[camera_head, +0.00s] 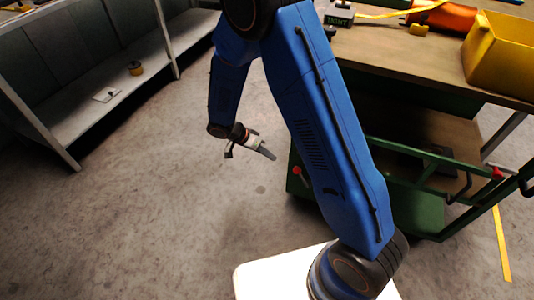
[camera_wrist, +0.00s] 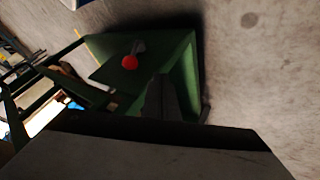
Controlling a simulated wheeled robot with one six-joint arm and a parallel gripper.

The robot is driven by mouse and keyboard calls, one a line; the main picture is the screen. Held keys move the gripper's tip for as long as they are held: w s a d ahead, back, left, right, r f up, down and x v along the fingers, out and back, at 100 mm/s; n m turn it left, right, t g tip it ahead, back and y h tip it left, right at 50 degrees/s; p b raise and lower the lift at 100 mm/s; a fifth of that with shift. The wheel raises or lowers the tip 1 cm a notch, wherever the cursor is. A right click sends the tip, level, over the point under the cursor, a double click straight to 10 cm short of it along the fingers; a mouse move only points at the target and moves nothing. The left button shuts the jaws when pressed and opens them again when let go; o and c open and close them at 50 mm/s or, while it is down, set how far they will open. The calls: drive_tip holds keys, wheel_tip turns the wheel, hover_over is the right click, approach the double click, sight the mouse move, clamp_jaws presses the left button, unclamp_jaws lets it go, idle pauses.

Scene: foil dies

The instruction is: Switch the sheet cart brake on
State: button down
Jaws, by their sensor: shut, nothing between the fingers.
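The green sheet cart (camera_head: 405,205) stands at the right in the head view, partly hidden behind my arm. A red knob (camera_head: 297,171) sits on its left end; in the wrist view the red knob (camera_wrist: 129,62) shows on the green end panel (camera_wrist: 110,75), beside a short grey piece. My gripper (camera_head: 270,155) is shut and empty, up and left of the knob in the head view and apart from it. In the wrist view the dark fingers (camera_wrist: 163,98) point toward the cart's edge, below and right of the knob. Which way the brake is set I cannot tell.
A workbench (camera_head: 400,55) with a yellow bin (camera_head: 500,55) stands at the upper right, above the cart. A grey shelf (camera_head: 110,100) with a small roll (camera_head: 135,68) is at the left. The concrete floor (camera_head: 170,200) between is clear.

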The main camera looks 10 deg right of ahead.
drive_tip(key=s+d+f, duration=0.3)
drive_tip(key=d, duration=0.3)
drive_tip(key=shift+s+f, duration=0.2)
drive_tip(key=shift+s, duration=0.05)
drive_tip(key=shift+d, duration=0.1)
